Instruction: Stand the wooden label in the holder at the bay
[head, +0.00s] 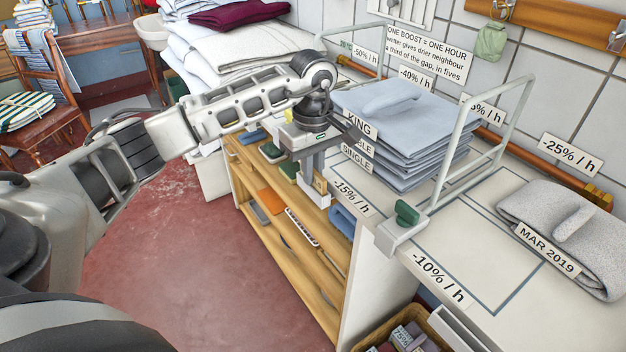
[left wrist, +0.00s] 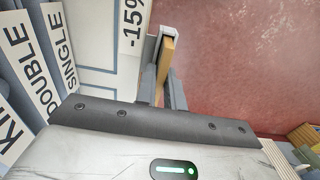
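My left gripper (head: 314,190) points down beside the front edge of the counter, left of the folded blue linen. In the left wrist view its two grey fingers (left wrist: 163,75) are closed on a thin wooden piece, which I take for the wooden label (left wrist: 166,62), seen edge-on; its face is hidden. Tags reading KING (head: 360,128), DOUBLE (partly covered in the head view) and SINGLE (head: 356,159) stand at the front of the linen stack. I cannot tell which part is the label holder. My right gripper is not in view.
The blue linen stack (head: 408,140) stands within a pale rail frame (head: 466,125). A clamp with a green knob (head: 406,212) sits on the counter edge. A grey folded towel (head: 560,235) lies at right. Wooden shelves (head: 290,225) are below; the outlined counter patch (head: 480,240) is bare.

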